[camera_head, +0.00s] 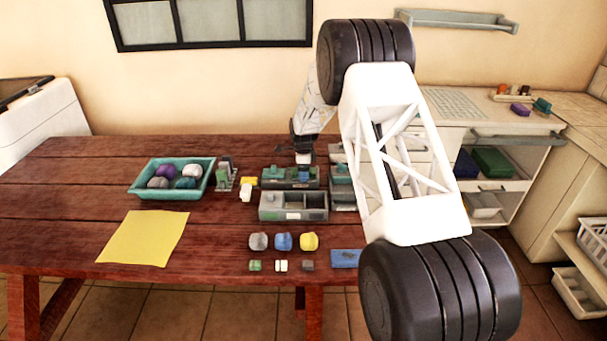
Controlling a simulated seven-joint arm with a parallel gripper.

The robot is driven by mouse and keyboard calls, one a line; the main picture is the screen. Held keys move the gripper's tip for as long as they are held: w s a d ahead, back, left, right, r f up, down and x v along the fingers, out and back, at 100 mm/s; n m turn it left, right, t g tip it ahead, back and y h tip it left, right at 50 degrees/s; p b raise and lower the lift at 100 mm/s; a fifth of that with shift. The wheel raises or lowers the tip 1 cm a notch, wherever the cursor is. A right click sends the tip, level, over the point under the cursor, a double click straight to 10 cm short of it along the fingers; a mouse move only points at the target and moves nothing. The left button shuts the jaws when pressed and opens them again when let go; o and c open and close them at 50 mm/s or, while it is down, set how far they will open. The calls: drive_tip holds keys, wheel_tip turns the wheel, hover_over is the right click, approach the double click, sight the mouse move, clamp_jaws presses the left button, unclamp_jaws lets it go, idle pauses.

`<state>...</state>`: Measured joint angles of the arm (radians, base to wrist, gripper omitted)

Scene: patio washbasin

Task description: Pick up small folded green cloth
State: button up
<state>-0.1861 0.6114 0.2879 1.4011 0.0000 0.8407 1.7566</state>
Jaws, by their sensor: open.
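A small green piece (254,266), which looks like a folded cloth, lies near the front edge of the red-brown wooden table (60,205). It is the leftmost in a short row with a white piece (281,266) and a brownish piece (307,266). My gripper (304,158) is at the back of the table, above the grey-green trays, well behind the green piece and apart from it. It is open; its fingertips are small and partly unclear here.
Grey, blue and yellow rounded items (283,242) sit just behind the row. A divided tray (293,206) stands farther back. A teal tray (135,184) holds several balls. A yellow sheet (145,238) lies at left. A blue piece (346,258) is partly hidden by my arm.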

drive_tip(key=shift+f, duration=0.1)
idle(0.5)
drive_tip(key=c, duration=1)
